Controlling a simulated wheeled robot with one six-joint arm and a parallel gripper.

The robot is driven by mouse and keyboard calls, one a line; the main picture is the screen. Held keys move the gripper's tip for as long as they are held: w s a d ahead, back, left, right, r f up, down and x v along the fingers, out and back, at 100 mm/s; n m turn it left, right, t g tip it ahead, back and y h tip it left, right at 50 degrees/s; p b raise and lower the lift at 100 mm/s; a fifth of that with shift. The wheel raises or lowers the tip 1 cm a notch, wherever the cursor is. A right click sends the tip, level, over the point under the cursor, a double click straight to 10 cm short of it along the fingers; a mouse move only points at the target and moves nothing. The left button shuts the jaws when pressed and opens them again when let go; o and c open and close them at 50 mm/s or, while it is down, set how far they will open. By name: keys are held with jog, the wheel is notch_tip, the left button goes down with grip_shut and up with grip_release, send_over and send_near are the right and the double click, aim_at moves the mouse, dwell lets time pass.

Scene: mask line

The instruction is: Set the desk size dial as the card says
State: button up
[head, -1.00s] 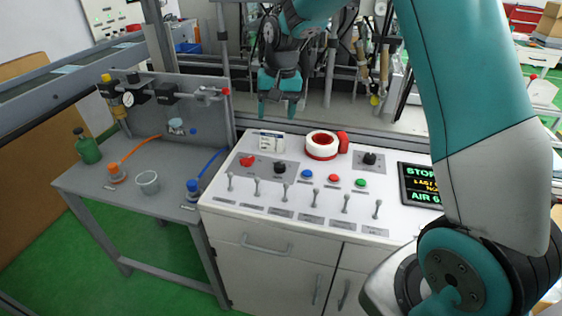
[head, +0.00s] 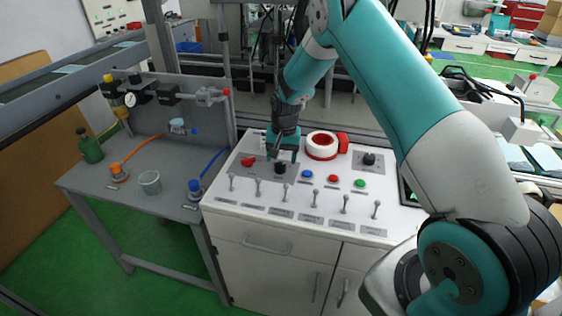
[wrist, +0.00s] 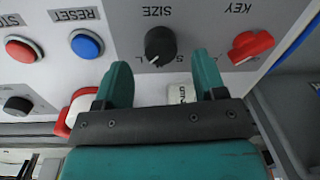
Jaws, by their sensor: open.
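The black size dial (head: 280,168) sits on the white desk panel. In the wrist view, where lettering is upside down, the dial (wrist: 160,46) stands beside the word SIZE; its exact setting is too small to read. My gripper (head: 283,155) is low over the panel, just behind the dial. In the wrist view my gripper (wrist: 160,66) is open, with one finger to each side of the space below the dial, and holds nothing. The white card is mostly hidden behind my gripper in the head view; a bit of it (wrist: 178,90) shows between the fingers, its text unreadable.
A red key switch (head: 248,161) is left of the dial. Blue (head: 307,174), red (head: 333,178) and green (head: 360,183) buttons are to its right. Several toggle levers stand in front.

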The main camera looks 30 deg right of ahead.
aim_at(281, 165)
jog(key=shift+a+f, duration=0.1)
jog(key=shift+f, duration=1.45)
jog(key=shift+c, duration=0.2)
jog(key=c, duration=0.9)
